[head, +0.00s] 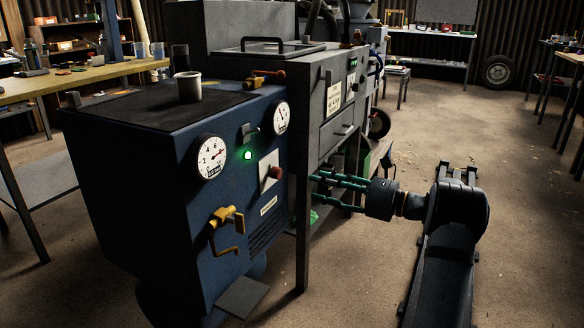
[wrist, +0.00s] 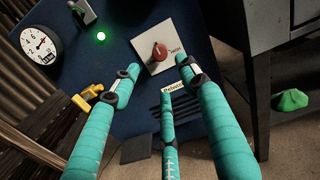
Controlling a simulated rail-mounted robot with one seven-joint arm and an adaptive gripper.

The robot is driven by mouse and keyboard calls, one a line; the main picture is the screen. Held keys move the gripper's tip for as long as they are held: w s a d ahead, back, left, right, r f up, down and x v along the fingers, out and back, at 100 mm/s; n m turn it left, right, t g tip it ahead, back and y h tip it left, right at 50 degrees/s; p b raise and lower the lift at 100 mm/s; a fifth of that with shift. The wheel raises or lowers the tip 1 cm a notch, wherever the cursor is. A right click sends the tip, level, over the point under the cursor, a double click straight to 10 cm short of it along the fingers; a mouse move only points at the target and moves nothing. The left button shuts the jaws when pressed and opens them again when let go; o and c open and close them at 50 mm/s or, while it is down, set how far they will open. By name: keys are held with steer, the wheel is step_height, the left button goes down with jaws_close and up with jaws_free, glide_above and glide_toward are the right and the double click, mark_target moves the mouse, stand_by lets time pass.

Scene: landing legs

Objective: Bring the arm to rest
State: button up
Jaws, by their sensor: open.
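My gripper (head: 318,188) has several teal fingers with dark joints. In the head view it points left toward the blue cabinet (head: 150,190), to the right of its front face. In the wrist view the fingers of my gripper (wrist: 156,66) are spread apart with nothing between them. A red knob (wrist: 160,51) on a white plate shows beyond the fingertips, apart from them as far as I can tell. The same red knob (head: 275,173) shows in the head view. My arm reaches in from the right.
The cabinet bears gauges (head: 211,157), a lit green lamp (head: 248,155) and a yellow crank handle (head: 227,230). A cup (head: 188,87) stands on top.

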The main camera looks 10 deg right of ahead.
mark_target(280, 174)
steer(key=x, duration=1.2)
steer(key=shift+d+m+p, duration=0.1)
steer(key=shift+m+p, duration=0.25)
steer(key=shift+m, duration=0.75)
steer(key=shift+s, duration=0.1)
